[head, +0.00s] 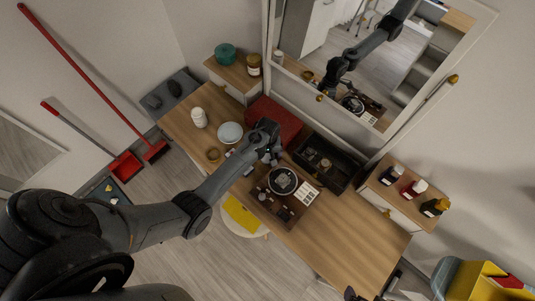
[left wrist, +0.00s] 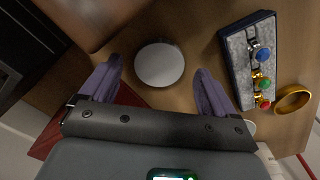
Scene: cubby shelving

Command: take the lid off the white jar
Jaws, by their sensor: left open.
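A white jar with a white top (head: 199,117) stands upright at the left end of the wooden table in the head view. My left gripper (head: 272,157) is right of it, low over the table, beside the brown tray. In the left wrist view my left gripper (left wrist: 158,92) is open and empty. A round pale disc (left wrist: 160,64) lies ahead between its two fingers, apart from both. I cannot tell whether this disc is a lid; in the head view my gripper seems to cover that spot. A small dark shape at the bottom edge may be my right gripper (head: 350,293).
A pale round dish (head: 230,132) and a gold bracelet (head: 213,155) are near the jar. A ring box (left wrist: 255,65) lies right of the disc in the left wrist view. A red box (head: 274,120), a brown tray (head: 262,197) and a dark open box (head: 322,160) crowd my left gripper.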

